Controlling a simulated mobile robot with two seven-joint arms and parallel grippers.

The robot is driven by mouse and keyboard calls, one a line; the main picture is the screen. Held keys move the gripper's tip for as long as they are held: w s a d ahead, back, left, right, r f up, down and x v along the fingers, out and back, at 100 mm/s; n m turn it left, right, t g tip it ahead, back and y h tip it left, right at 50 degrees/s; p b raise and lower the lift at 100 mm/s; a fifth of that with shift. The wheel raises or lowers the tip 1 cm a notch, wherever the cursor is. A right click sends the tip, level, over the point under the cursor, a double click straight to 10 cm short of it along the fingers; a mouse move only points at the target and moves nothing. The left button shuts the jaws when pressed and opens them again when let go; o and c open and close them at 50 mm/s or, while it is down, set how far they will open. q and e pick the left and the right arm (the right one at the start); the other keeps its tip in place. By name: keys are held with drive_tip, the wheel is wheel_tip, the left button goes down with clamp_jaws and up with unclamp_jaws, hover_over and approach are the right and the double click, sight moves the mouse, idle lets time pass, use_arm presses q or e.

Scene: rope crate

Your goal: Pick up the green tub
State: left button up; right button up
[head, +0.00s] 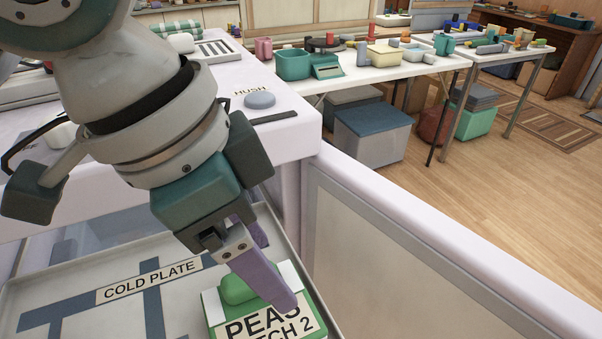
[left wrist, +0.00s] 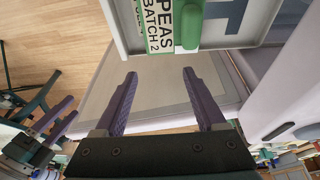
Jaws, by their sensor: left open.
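The green tub (head: 240,290) carries a label reading "PEAS" and "BATCH 2" and has a rounded green handle on top. It stands at the right side of the cold plate tray (head: 60,300), cut off by the bottom edge of the head view. In the left wrist view the tub (left wrist: 188,25) is at the top edge, beyond the fingertips. My left gripper (head: 277,272) has purple fingers, open and empty; in the head view one finger overlaps the tub. The left gripper (left wrist: 160,76) shows nothing between its fingers. My right gripper (left wrist: 74,106) is at the left of the wrist view.
A pale partition (head: 420,235) runs along the right of the tray. Behind the tray is a pale counter (head: 300,135) with a grey disc (head: 260,99) near a "HUSH" label. A table (head: 385,72) with tubs and small items stands farther back. Wooden floor is free at right.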

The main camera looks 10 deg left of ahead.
sight(261, 314)
use_arm(q)
drive_tip(key=shift+y, duration=0.8)
drive_tip(key=w+a, duration=0.1)
drive_tip(key=w+a+b, duration=0.1)
drive_tip(key=a, duration=0.1)
drive_tip(key=w+a+f+b, duration=0.1)
drive_tip(key=a, duration=0.1)
drive_tip(key=shift+w, duration=0.3)
drive_tip(key=f, duration=0.3)
drive_tip(key=d+f+b, duration=0.1)
drive_tip(key=f, duration=0.5)
drive_tip(key=shift+w+d+f+b, duration=0.1)
drive_tip(key=shift+d+f+b, duration=0.05)
drive_tip(key=shift+d+b, duration=0.2)
use_arm(e)
wheel_tip(261, 314, down, 5)
drive_tip(key=shift+w+d+r, duration=0.1)
drive_tip(key=shift+d, duration=0.05)
use_arm(q)
clamp_jaws()
